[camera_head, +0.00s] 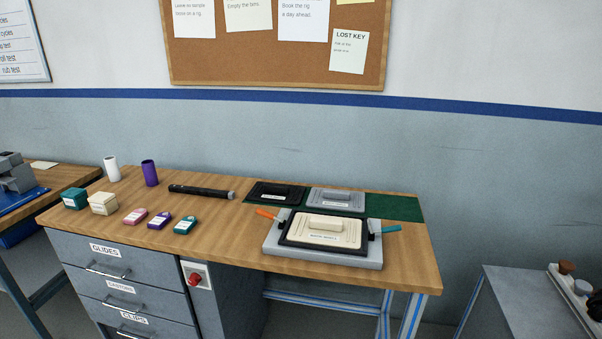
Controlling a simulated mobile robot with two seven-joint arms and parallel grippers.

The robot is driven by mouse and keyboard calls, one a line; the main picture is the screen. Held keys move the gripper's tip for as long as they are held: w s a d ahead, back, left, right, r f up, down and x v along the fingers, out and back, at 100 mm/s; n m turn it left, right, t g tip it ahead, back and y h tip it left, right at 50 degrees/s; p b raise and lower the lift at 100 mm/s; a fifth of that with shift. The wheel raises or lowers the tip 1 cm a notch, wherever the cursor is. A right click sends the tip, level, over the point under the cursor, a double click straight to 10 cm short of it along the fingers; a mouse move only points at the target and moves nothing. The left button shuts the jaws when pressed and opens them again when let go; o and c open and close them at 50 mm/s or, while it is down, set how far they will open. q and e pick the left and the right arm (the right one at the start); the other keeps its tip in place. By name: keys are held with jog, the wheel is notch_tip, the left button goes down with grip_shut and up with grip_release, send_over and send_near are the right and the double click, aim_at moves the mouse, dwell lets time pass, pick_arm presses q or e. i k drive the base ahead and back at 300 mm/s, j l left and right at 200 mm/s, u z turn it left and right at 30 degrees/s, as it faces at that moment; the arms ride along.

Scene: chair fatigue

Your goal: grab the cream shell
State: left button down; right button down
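The cream shell (323,232) is a flat cream panel with a raised block on top and a dark border around it. It sits on a grey fixture (275,254) at the right part of the wooden workbench (220,246). An orange handle (266,213) shows at the fixture's left and a teal handle (390,229) at its right. I cannot tell whether the handles clamp the shell. Neither of my grippers is in view.
Behind the fixture, a black shell (262,193) and a grey shell (336,199) lie on a green mat (400,208).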

aim_at(310, 228)
jog(key=i+j, duration=0.25)
jog(key=j, duration=0.15)
jog(key=i+j+z, duration=0.1)
jog(key=i+j, duration=0.2)
jog(key=j, duration=0.15)
jog(key=i+j, duration=0.2)
jog(key=j, duration=0.25)
jog(key=z, duration=1.45)
